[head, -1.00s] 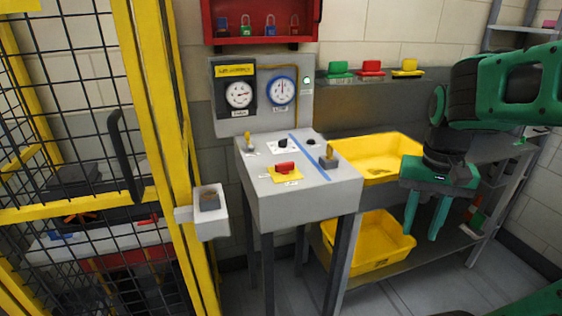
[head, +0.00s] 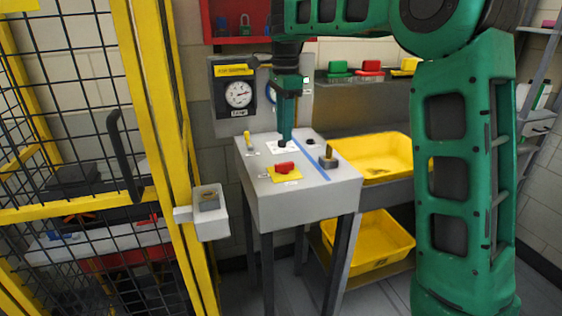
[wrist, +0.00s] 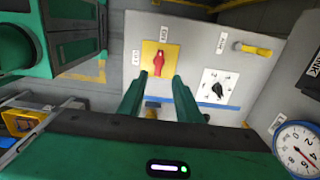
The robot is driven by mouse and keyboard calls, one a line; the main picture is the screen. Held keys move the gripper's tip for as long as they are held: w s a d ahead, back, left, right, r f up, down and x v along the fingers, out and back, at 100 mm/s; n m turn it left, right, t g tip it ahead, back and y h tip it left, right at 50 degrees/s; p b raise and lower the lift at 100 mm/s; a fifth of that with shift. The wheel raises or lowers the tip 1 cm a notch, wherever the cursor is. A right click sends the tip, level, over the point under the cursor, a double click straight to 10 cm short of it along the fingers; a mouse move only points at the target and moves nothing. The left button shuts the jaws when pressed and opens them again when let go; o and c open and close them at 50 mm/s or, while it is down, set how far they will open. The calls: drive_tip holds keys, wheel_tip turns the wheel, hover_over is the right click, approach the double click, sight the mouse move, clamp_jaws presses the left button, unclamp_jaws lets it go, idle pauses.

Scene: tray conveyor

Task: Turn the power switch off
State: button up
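The grey control console (head: 300,205) carries several controls, with labels too small to read. A red switch handle (head: 284,167) sits on a yellow plate; it also shows in the wrist view (wrist: 160,62). A black knob on a white plate (wrist: 218,89) is beside it, partly behind my fingers in the head view. A yellow-handled lever (head: 247,140) stands at the back left. My gripper (head: 284,141) points down above the console near the black knob. In the wrist view its two fingers (wrist: 161,78) are apart and empty, with the red handle just beyond their gap.
A gauge panel (head: 222,110) stands behind the console. A brass-coloured control (head: 328,160) rises right of the blue stripe. The yellow-framed mesh fence (head: 170,150) is close on the left. Yellow bins (head: 370,158) stand on the bench at right.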

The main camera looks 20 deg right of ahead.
sight(284, 163)
wheel_tip(284, 163, down, 10)
drive_tip(key=shift+f, duration=0.2)
drive_tip(key=shift+c, duration=0.7)
